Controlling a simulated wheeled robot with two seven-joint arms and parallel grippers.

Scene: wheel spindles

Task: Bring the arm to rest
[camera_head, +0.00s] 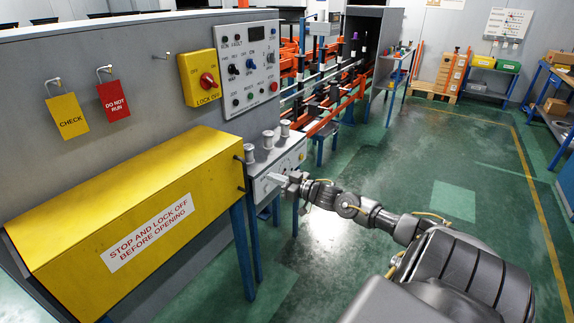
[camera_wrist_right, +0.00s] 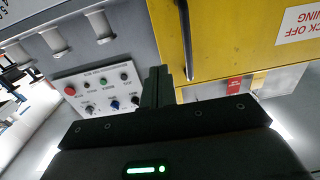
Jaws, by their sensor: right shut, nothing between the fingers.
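My right arm reaches in from the lower right in the head view. Its gripper (camera_head: 277,178) is at the front of a small control panel (camera_head: 262,184) beside the yellow guard. In the right wrist view the gripper (camera_wrist_right: 157,72) shows its fingers together with nothing between them. The panel (camera_wrist_right: 98,88) with a red button, a green button and several knobs lies behind and left of the fingers there. I cannot tell whether the fingertips touch it. My left gripper is not in view.
The yellow guard (camera_head: 130,210) with a warning label is left of the gripper. Several grey spindles (camera_head: 268,139) stand on the ledge above the panel. A yellow lock-off switch (camera_head: 200,78) and hanging tags (camera_head: 67,116) are on the grey wall. Green floor (camera_head: 450,200) to the right is clear.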

